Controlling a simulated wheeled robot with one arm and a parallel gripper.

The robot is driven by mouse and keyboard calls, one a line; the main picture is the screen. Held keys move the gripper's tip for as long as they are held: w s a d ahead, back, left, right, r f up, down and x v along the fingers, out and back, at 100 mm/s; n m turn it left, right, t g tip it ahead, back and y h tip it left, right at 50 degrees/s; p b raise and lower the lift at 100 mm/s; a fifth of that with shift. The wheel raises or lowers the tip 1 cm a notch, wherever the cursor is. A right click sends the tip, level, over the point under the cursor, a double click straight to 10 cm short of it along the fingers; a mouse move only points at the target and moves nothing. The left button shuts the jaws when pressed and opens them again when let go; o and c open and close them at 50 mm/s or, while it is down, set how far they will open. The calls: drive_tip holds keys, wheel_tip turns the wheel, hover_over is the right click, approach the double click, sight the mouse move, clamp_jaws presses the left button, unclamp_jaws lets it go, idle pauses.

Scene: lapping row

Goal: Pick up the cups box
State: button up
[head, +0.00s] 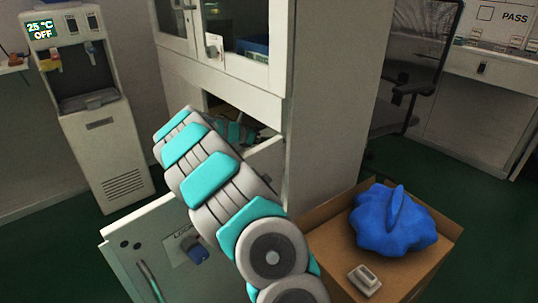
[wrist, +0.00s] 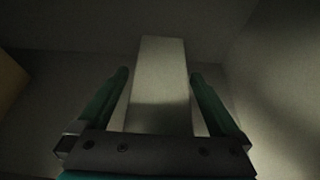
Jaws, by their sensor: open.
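A pale, plain upright box (wrist: 162,85), which may be the cups box, stands between the fingers of my gripper (wrist: 160,74) in the wrist view. The two green fingers are open, one on each side of it, and a narrow gap shows beside each. No label can be read in the dim light. In the head view my arm reaches into the open lower part of the white cabinet (head: 335,110). The arm and the cabinet front largely hide the gripper there, and the box cannot be made out.
An open cabinet door (head: 150,250) with a blue lock stands at the lower left. A cardboard box (head: 325,245) with a blue bag (head: 393,220) and a small grey object (head: 364,279) is at the right. A water dispenser (head: 95,110) stands at the left, a chair (head: 420,60) behind.

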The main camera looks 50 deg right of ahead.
clamp_jaws()
idle(0.8)
